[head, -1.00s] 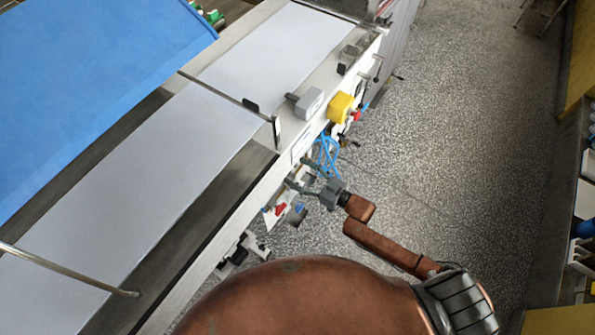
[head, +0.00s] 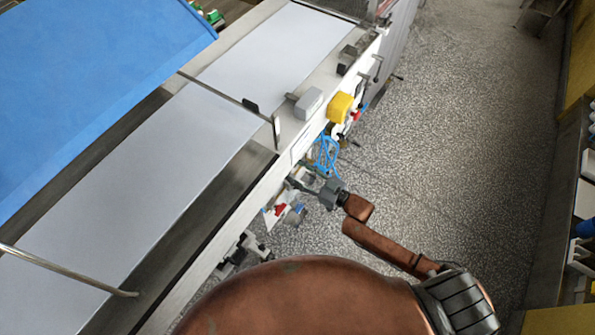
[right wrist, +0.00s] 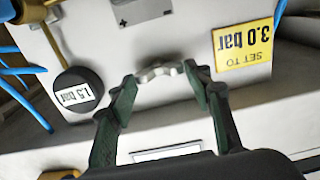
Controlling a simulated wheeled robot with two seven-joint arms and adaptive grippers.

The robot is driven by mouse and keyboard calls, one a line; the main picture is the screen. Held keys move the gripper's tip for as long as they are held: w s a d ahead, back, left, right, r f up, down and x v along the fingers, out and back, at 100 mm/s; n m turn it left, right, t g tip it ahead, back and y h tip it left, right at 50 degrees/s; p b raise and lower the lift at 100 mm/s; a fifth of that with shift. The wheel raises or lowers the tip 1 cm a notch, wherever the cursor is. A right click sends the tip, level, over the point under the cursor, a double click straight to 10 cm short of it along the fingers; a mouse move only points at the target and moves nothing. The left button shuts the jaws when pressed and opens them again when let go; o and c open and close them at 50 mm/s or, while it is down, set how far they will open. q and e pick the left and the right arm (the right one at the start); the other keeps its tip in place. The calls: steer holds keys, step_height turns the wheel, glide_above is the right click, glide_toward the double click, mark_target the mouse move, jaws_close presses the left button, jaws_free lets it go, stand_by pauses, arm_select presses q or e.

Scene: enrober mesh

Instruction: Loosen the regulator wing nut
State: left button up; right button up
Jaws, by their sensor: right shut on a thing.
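The regulator wing nut (right wrist: 160,71) is a pale grey lobed piece in the right wrist view, between the tips of two dark green fingers. My right gripper (right wrist: 158,82) is shut on it, one finger on each side. In the head view my right gripper (head: 302,178) reaches the machine's side from the right; the wing nut cannot be made out there. A round black gauge (right wrist: 75,92) reading 1.5 bar upside down is left of the nut. A yellow label (right wrist: 243,50) reading "SET TO 3.0 bar", also upside down, is to its right. My left gripper is not in view.
Blue hoses (right wrist: 22,85) and brass fittings lie left of the gauge. In the head view, a yellow box (head: 341,107) and a grey box (head: 308,102) sit on the machine's edge above the gripper. The speckled floor (head: 450,130) to the right is open.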

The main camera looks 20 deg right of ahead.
steer(key=shift+n, duration=0.3)
steer(key=shift+n+p, duration=0.4)
steer(key=shift+n, duration=0.5)
steer(key=n, duration=0.2)
steer(key=shift+n+p, duration=0.3)
steer(key=n, duration=0.4)
steer(key=shift+s+a+f+n, duration=0.1)
steer(key=shift+n, duration=0.2)
steer(key=n, duration=0.4)
steer(key=shift+f+b, duration=0.15)
steer(key=shift+b, duration=0.15)
steer(key=shift+n+b, duration=0.55)
steer(key=shift+n, duration=1.55)
steer(key=shift+a, duration=0.1)
